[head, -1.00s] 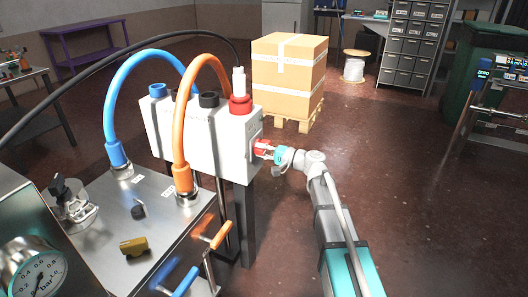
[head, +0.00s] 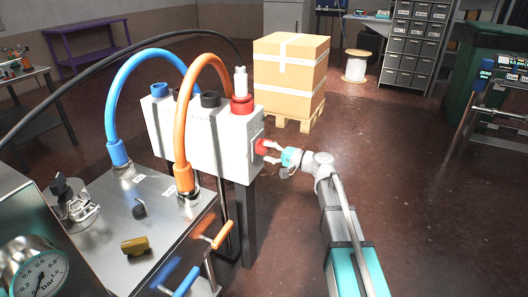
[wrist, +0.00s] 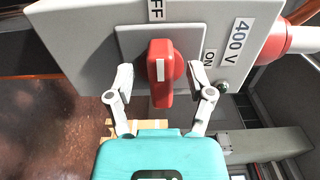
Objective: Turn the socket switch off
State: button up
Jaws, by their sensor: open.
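The socket switch is a red rotary knob (wrist: 160,75) on a grey plate on the end face of the white socket box (head: 205,140). In the wrist view its white stripe points up to a partly cut-off label reading "FF"; the "ON" label is to its right. In the head view the red knob (head: 263,146) shows at the box's right end. My gripper (wrist: 159,78) is open, with one finger on each side of the knob and a gap to it on both sides. In the head view my gripper (head: 271,153) is just right of the knob.
A red socket (head: 242,104) with a white plug tops the box. Blue (head: 115,95) and orange (head: 180,110) hoses arch to a metal bench (head: 105,215) at left. A carton stack (head: 290,75) on a pallet stands behind.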

jog(key=v, duration=0.9)
jog(key=shift+s+d, duration=0.2)
jog(key=shift+d, duration=0.15)
jog(key=s+d+f+n+g+h, duration=0.2)
jog(key=s+f+n+g+h, duration=0.15)
jog(key=s+f+h, duration=0.65)
jog(key=s+d+f+g+h, duration=0.3)
jog(key=s+d+f+h, duration=0.45)
jog(key=s+d, duration=0.3)
notch_tip(320, 180, up, 33)
jog(key=p, duration=3.4)
jog(key=shift+w+d, duration=0.3)
jog(key=shift+w, duration=0.1)
jog(key=shift+y, duration=0.25)
